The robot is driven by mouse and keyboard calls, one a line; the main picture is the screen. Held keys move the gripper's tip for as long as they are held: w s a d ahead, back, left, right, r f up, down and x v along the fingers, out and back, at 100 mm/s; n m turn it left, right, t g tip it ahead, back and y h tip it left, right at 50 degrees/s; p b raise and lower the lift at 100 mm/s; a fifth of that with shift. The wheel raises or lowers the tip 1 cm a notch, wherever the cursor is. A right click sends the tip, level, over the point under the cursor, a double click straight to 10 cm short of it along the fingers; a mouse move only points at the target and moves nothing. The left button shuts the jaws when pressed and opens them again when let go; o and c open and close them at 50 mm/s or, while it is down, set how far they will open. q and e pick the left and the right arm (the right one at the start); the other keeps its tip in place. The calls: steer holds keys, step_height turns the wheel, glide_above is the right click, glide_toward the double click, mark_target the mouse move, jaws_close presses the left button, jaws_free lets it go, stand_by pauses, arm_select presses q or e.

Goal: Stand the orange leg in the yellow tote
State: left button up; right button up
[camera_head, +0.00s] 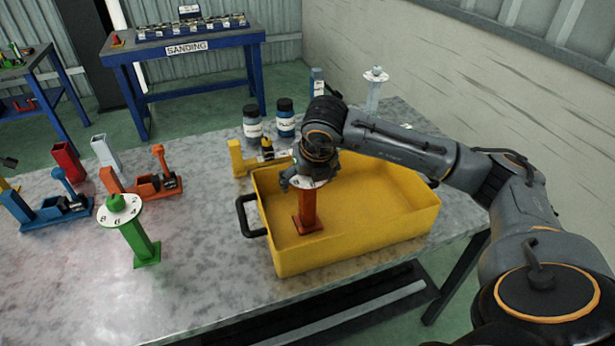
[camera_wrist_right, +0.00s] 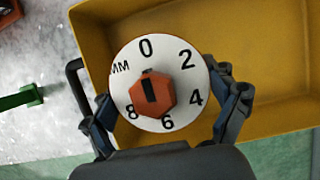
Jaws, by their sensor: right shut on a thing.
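The orange leg (camera_head: 308,210) is upright inside the yellow tote (camera_head: 348,250), near its left part, in the head view. I cannot tell whether its foot touches the tote floor. My right gripper (camera_head: 303,182) is over the leg's top, its fingers around the white numbered dial. In the right wrist view the orange hex knob (camera_wrist_right: 152,93) and white dial (camera_wrist_right: 146,52) lie between the two fingers of my right gripper (camera_wrist_right: 168,108), with the tote (camera_wrist_right: 262,60) around them. My left gripper is not in view.
A green leg (camera_head: 140,240) with a white dial stands left of the tote's black handle (camera_head: 247,217). Dark bottles (camera_head: 284,118) and a yellow part (camera_head: 240,160) are behind the tote. Blue and orange parts (camera_head: 150,185) lie at left. The front left tabletop is clear.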

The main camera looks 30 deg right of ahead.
steer(key=shift+f+b, duration=0.2)
steer(key=shift+b, duration=0.1)
steer(key=o, duration=1.6)
steer(key=shift+r, duration=0.1)
steer(key=shift+o, duration=0.2)
steer(key=shift+r, duration=0.3)
steer(key=b+v, duration=0.1)
steer(key=v, duration=1)
steer(key=shift+s+r+b, duration=0.2)
steer(key=shift+r+b, duration=0.15)
steer(key=shift+b, duration=0.05)
steer(key=shift+a, duration=0.1)
